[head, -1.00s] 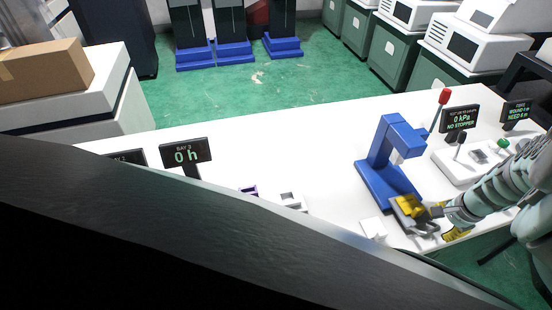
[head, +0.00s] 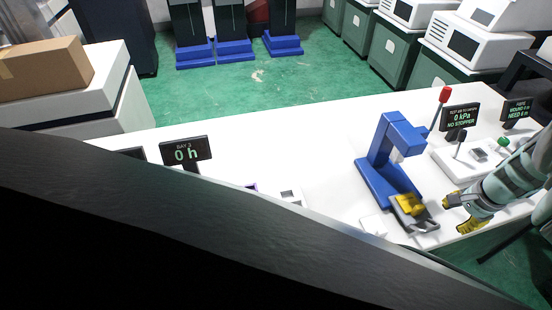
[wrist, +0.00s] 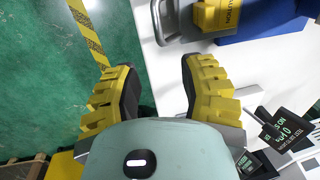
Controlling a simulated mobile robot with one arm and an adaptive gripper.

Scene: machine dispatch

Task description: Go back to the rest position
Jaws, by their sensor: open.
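My gripper (head: 461,212) is open and empty at the right front edge of the white table. It is to the right of the blue press-like machine (head: 388,165) and apart from it. A yellow block with a grey handle (head: 412,208) sits at the front of that machine. In the wrist view my two yellow fingers (wrist: 161,72) are spread wide with nothing between them. The yellow block (wrist: 212,16), marked with caution lettering, and the grey handle lie beyond the fingertips at the top. No rest position is marked in these views.
The white table (head: 320,150) holds a red-knobbed lever (head: 441,108), a sign reading 0 kPa NO STOPPER (head: 459,118) and a control panel (head: 470,160) at right. A 0 h sign (head: 187,152) stands at left. Green floor (wrist: 50,70) lies past the table's edge.

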